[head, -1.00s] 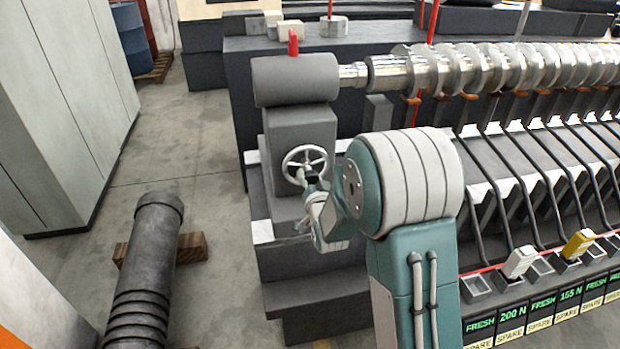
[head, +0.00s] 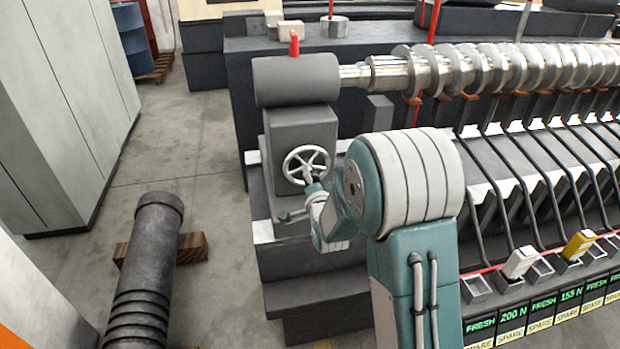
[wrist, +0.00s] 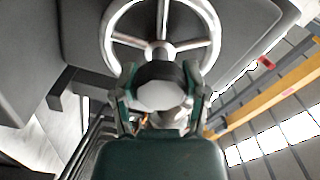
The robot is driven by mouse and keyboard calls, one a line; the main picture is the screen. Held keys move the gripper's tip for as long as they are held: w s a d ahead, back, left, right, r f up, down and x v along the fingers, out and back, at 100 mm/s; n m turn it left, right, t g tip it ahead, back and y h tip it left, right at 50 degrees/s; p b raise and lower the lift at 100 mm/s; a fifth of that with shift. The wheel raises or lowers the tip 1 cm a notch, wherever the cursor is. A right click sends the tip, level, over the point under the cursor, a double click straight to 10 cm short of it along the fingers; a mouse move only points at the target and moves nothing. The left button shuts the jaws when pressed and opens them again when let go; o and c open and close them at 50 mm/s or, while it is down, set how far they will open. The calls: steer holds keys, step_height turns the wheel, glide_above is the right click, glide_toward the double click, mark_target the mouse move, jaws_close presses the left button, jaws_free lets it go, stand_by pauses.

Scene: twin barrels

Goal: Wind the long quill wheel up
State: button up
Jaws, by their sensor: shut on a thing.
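The quill wheel (head: 307,150) is a pale metal spoked handwheel on the front of a grey housing (head: 303,125). It fills the top of the wrist view (wrist: 205,57), where its rim, hub and spokes show. My gripper (head: 311,184) is at the lower part of the wheel. In the wrist view my gripper (wrist: 160,88) has its two fingers on either side of a dark round knob (wrist: 152,73) with a pale end face, in front of the wheel. It is shut on this knob. The knob's joint with the wheel is hidden.
A grey cylinder (head: 297,80) with a red peg tops the housing, joined to a long ribbed metal shaft (head: 480,70). Slanted dark bars fill the right. A ridged dark pipe (head: 150,260) lies on wooden blocks at left. Grey floor (head: 190,140) is open between cabinets and machine.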

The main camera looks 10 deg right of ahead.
stand_by(0.3)
steer(key=o, duration=1.2)
steer(key=shift+d, duration=0.1)
steer(key=shift+c, duration=0.2)
steer(key=s, duration=1.1)
steer(key=shift+s, duration=0.4)
steer(key=s+r+n+g, duration=0.4)
steer(key=s+n+g, duration=0.2)
steer(key=s, duration=0.6)
steer(key=s+r+n+g, duration=0.5)
steer(key=s+n+g, duration=0.1)
steer(key=s, duration=0.7)
steer(key=shift+r+n, duration=0.3)
steer(key=shift+n, duration=0.1)
